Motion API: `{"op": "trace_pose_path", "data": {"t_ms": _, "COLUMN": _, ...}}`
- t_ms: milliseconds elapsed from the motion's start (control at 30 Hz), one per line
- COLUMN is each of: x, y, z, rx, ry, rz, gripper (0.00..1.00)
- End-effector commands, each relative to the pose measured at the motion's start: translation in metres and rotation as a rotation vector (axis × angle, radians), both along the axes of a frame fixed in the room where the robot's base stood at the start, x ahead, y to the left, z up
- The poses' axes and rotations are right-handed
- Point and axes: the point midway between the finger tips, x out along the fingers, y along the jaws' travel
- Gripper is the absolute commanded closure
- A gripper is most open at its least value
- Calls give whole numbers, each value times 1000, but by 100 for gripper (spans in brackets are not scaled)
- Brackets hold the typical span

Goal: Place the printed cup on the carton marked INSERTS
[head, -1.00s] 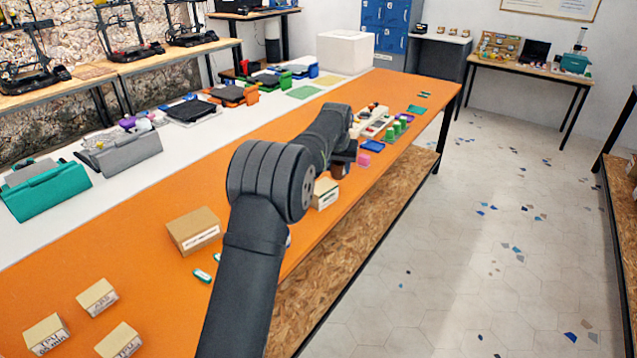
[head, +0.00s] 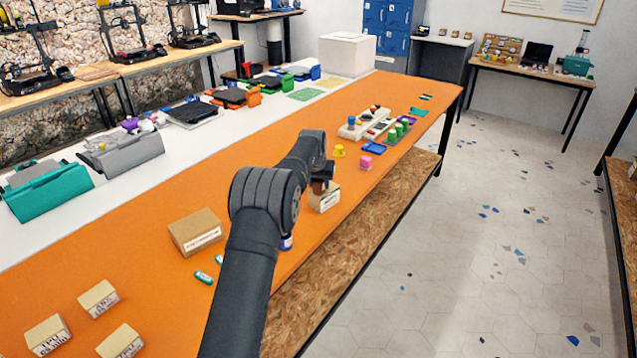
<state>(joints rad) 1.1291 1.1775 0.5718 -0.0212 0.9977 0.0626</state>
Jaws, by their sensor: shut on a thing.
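My gripper (head: 322,178) is at the end of the dark arm, pointing down over a small carton (head: 325,202) near the front edge of the orange table. It is shut on a small dark brown thing, which seems to be the printed cup (head: 321,187); the gripper and arm hide most of it. The cup is at the carton's top, but I cannot tell whether it touches. The carton's pale label faces the front edge and is too small to read, so I cannot confirm INSERTS.
A larger labelled carton (head: 196,231) stands left of my arm, and several small cartons (head: 98,298) sit at the near left. A yellow piece (head: 339,151), a pink piece (head: 366,163) and a blue tray (head: 375,148) lie beyond my gripper. The table's middle left is clear.

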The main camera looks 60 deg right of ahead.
Motion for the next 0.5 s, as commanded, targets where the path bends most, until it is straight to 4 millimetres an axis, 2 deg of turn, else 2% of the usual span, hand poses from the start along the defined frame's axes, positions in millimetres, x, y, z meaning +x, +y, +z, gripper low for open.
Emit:
{"op": "trace_pose_path", "data": {"t_ms": 233, "x": 0, "y": 0, "z": -4, "rx": 2, "ry": 1, "rz": 0, "gripper": 80}}
{"op": "trace_pose_path", "data": {"t_ms": 267, "x": 0, "y": 0, "z": -4, "rx": 1, "ry": 0, "rz": 0, "gripper": 53}}
{"op": "trace_pose_path", "data": {"t_ms": 333, "x": 0, "y": 0, "z": -4, "rx": 1, "ry": 0, "rz": 0, "gripper": 39}}
{"op": "trace_pose_path", "data": {"t_ms": 500, "x": 0, "y": 0, "z": -3, "rx": 1, "ry": 0, "rz": 0, "gripper": 37}}
